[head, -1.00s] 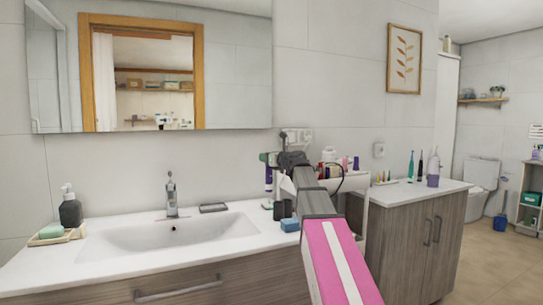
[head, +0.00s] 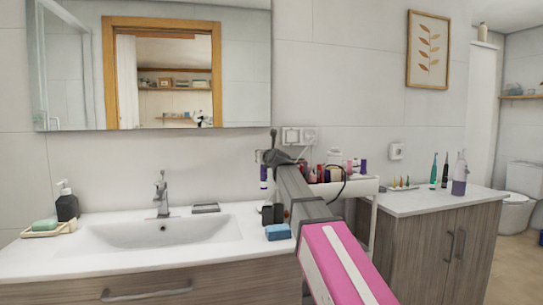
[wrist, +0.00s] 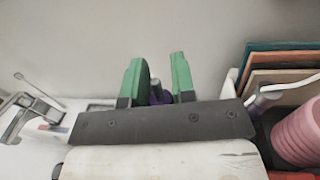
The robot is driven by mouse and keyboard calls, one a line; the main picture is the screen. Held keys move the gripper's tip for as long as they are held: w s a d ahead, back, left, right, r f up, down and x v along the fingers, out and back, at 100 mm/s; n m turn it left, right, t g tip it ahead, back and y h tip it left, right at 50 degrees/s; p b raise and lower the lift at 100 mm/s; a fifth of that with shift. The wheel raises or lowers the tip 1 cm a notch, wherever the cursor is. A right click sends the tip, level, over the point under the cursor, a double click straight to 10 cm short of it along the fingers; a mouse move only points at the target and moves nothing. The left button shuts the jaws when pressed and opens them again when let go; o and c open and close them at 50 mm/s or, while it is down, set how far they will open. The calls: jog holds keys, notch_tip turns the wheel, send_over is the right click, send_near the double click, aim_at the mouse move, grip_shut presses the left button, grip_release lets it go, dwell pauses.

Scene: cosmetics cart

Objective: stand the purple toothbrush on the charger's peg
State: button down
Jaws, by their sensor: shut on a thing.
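My gripper (head: 262,158) is shut on the purple toothbrush (head: 263,176), which hangs upright below it in the head view, above the counter between the sink and the cart. In the wrist view my gripper's green fingers (wrist: 158,82) stand on either side of the toothbrush's dark purple end (wrist: 157,96). The rest of the toothbrush is hidden there by my gripper's body. I cannot make out the charger or its peg for sure. Upright brushes, one teal (head: 433,170) and one dark (head: 445,172), stand on the right cabinet.
The white cart (head: 350,188) with bottles stands behind my arm. A blue sponge (head: 278,232) and dark cups (head: 272,214) are on the sink counter (head: 215,222). A grey-purple bottle (head: 460,175) and small coloured pieces (head: 402,184) are on the right cabinet top (head: 420,203).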

aim_at(265, 174)
dwell(0.4)
jog(key=shift+f, duration=4.1)
jog(key=c, duration=0.9)
grip_release()
jog(key=shift+o, duration=0.2)
jog(key=shift+s, duration=0.15)
jog(key=v, duration=1)
jog(key=shift+s, duration=0.25)
jog(key=shift+d, duration=0.15)
